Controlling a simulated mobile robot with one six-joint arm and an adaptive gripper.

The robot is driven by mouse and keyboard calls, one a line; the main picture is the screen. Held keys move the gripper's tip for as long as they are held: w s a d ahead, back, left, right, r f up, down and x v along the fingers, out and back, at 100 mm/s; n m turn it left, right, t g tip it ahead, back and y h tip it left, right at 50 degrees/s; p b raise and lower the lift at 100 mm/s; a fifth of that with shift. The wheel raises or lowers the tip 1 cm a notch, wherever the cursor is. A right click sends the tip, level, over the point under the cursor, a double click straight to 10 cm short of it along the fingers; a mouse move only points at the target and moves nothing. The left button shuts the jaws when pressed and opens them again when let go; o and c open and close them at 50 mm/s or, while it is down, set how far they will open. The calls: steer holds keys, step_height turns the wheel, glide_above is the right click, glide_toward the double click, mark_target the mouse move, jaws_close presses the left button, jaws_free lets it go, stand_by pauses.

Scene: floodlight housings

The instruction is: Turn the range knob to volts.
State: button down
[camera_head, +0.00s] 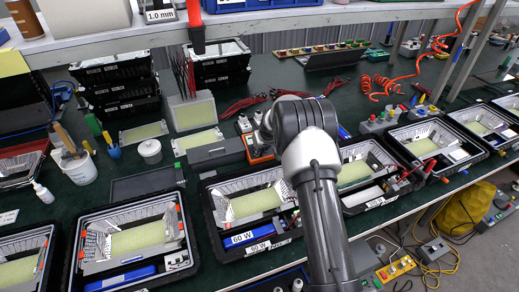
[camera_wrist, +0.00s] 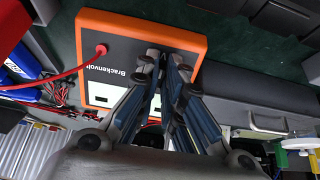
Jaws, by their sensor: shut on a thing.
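A red lead (camera_wrist: 60,74) is plugged into the meter's face.
A grey box (camera_wrist: 262,100) lies close beside the meter. Black crates with floodlight housings (camera_head: 130,240) line the table's front edge. Stacked crates (camera_head: 118,85) and a shelf (camera_head: 100,42) stand behind. Coiled red leads (camera_head: 380,88) lie to the right.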

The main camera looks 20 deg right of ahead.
steer(key=c, duration=1.7)
jaws_free()
steer(key=v, duration=1.2)
steer(key=shift+a+r, duration=0.1)
